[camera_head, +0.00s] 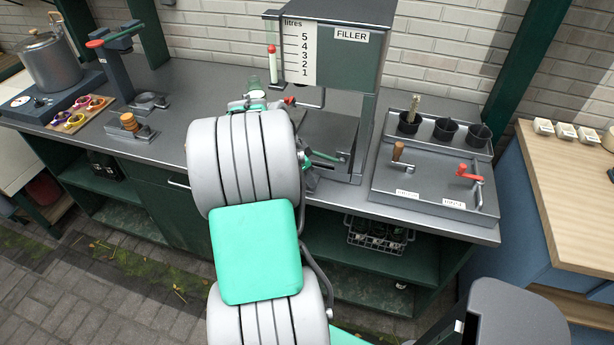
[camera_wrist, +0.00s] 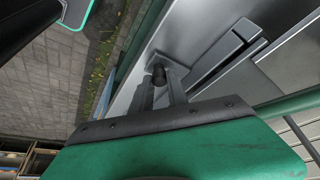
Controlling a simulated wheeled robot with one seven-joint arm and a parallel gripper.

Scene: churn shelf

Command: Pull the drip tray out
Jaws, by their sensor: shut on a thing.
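The drip tray (camera_head: 326,128) is a flat grey metal piece at the foot of the filler (camera_head: 342,50) in the head view. My arm covers its left and front part. In the wrist view, grey metal surfaces (camera_wrist: 193,32) fill the upper middle; I cannot tell which of them is the tray. In the head view the fingertips and the handle are hidden behind my arm.
A crate of bottles (camera_head: 380,236) sits on the shelf below. At the left are a pot (camera_head: 50,62) and a small press (camera_head: 122,70). Paved floor lies in front.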

